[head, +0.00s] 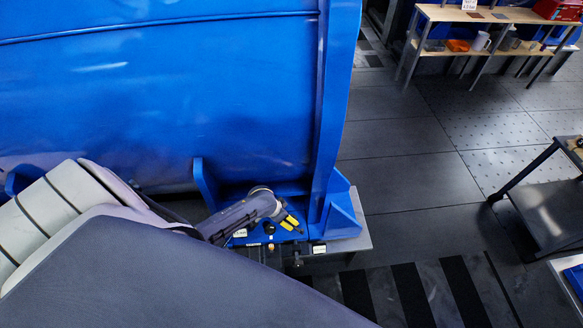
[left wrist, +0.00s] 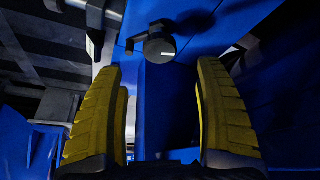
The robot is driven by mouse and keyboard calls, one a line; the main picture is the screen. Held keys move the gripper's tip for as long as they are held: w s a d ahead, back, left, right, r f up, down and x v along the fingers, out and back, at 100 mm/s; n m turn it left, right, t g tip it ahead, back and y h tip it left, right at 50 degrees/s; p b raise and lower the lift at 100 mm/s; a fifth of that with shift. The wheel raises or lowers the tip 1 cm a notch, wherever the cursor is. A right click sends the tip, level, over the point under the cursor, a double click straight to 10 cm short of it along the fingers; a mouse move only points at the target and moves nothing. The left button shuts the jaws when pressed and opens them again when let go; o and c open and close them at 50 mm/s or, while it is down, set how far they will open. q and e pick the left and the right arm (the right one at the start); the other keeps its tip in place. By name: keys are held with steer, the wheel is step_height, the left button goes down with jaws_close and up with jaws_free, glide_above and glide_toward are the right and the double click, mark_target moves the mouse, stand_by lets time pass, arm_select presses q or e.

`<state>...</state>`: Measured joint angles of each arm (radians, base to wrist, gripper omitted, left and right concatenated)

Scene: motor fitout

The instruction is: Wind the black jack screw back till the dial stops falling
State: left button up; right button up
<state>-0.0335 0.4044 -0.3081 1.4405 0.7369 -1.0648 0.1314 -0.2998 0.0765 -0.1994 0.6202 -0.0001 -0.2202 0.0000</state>
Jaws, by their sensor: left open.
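My left gripper (head: 291,222) is open over the blue foot of the big motor, its yellow fingers pointing down to the right. In the left wrist view the two yellow fingers (left wrist: 158,72) stand wide apart with nothing gripped between them. A round black part with a thin pale label (left wrist: 160,47) sits just beyond the fingertips, on a dark bracket. I cannot tell whether it is the dial or the jack screw head. In the head view a small black knob (head: 269,228) shows beside the gripper, apparently the jack screw. No dial face is readable. My right gripper is not in view.
The blue motor housing (head: 150,100) fills the upper left, with upright ribs close to the gripper. A grey base edge (head: 350,243) lies at the foot. A shelf bench (head: 490,14) and a dark cart (head: 550,205) stand right. Floor between is clear.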

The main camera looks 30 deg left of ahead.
arm_select(q)
steer(key=shift+x, duration=4.05)
steer(key=c, duration=1.3)
